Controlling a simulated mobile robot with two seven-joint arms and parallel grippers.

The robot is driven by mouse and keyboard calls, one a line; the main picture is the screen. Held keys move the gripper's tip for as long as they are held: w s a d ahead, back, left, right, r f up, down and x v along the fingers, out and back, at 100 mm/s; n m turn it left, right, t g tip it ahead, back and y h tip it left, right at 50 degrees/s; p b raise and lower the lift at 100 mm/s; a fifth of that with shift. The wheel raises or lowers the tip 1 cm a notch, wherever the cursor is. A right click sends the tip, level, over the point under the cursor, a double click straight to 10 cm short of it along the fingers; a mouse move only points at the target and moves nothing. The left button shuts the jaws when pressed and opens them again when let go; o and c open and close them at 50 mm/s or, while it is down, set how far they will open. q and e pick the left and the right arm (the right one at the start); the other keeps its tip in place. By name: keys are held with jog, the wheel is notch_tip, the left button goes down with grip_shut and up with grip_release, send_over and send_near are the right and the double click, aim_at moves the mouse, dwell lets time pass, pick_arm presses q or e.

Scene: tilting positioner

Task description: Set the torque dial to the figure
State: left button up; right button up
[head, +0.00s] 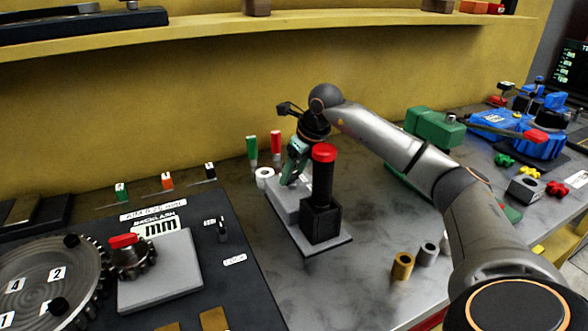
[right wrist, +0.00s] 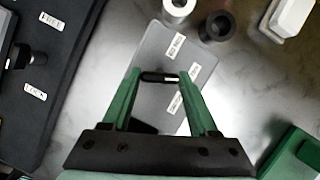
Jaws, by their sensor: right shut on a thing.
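The torque fixture's grey base plate (head: 327,243) lies on the bench and carries a black column (head: 322,185) with a red cap. My right gripper (head: 291,178) is just behind and left of the column, over the grey block on the plate. The figure to set is not legible. My left gripper is out of view.
A dark board with a toothed wheel (head: 50,272) and a "BACKLASH mm" sign (head: 160,226) stands at left. Upright green (head: 252,150) and red (head: 276,146) pieces stand behind the fixture. Brass (head: 402,266) and grey (head: 427,253) rings stand to its right. Green and blue devices fill the right.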

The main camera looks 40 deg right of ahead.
jog(key=m, duration=0.1)
jog(key=m+h+p, duration=0.1)
jog(key=m, duration=0.1)
jog(key=shift+a+r+p, duration=0.15)
jog(key=shift+r+p, duration=0.05)
jog(key=shift+p, duration=0.1)
jog(key=m+h, duration=0.1)
jog(key=m, duration=0.2)
jog(key=shift+w+p, duration=0.1)
jog(key=shift+p, duration=0.3)
jog(key=shift+a+m+g+h, duration=0.1)
jog(key=shift+m+g+h, duration=0.35)
jog(key=shift+m, duration=0.75)
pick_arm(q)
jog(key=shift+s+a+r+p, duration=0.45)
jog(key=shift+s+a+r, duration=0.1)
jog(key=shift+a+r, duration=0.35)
pick_arm(e)
jog(key=shift+f+m+h, duration=0.1)
jog(key=shift+m+h, duration=0.35)
jog(key=shift+m, duration=0.65)
jog(key=o, duration=1.4)
jog(key=shift+g, duration=0.25)
